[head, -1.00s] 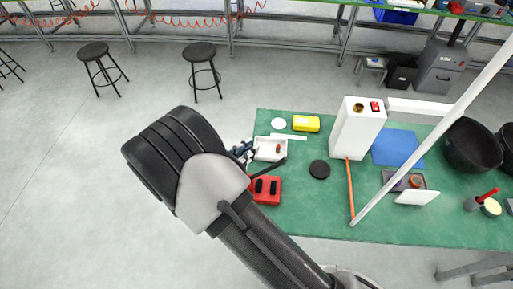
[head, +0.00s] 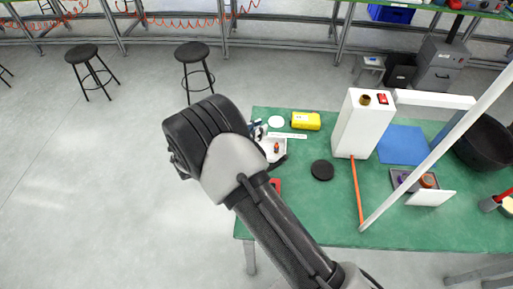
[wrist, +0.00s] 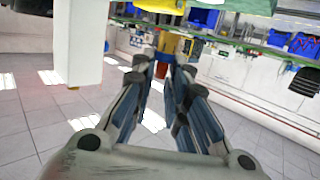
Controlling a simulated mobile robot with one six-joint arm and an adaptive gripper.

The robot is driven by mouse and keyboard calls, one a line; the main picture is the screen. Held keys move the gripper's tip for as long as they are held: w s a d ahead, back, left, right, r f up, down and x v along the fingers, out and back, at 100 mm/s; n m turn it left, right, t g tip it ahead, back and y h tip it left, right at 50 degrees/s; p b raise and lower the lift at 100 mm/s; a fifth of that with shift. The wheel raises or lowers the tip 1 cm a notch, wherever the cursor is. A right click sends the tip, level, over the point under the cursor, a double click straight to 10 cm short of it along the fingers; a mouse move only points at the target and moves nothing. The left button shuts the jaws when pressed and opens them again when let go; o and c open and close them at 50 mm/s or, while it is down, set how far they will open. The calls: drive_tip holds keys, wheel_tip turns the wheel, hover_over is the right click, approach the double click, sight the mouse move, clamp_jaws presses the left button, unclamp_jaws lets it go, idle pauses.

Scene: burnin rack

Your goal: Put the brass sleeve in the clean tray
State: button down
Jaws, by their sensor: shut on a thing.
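My gripper (wrist: 165,70) is shut on a small yellow, brass-coloured piece (wrist: 168,42), which I take to be the brass sleeve; an orange-red part shows just below it. In the head view my gripper (head: 258,130) is mostly hidden behind my wrist, beside a white tray (head: 268,158) at the table's left edge, and the held piece cannot be made out. A small brown object (head: 277,147) lies in that tray. Which tray is the clean one is not marked. Another brass-coloured round part (head: 365,100) is on top of a white upright box.
The white box (head: 355,130) stands on the green table (head: 300,215). A black disc (head: 322,170), yellow block (head: 306,121), blue mat (head: 402,145), orange rod (head: 357,190) and grey tray (head: 410,185) lie around. A pale slanting pole (head: 440,150) crosses the right side.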

drive_tip(key=shift+f+b, duration=1)
drive_tip(key=shift+f, duration=2.6)
drive_tip(key=shift+f, duration=0.1)
drive_tip(key=c, duration=2)
unclamp_jaws()
drive_tip(key=shift+o, duration=0.8)
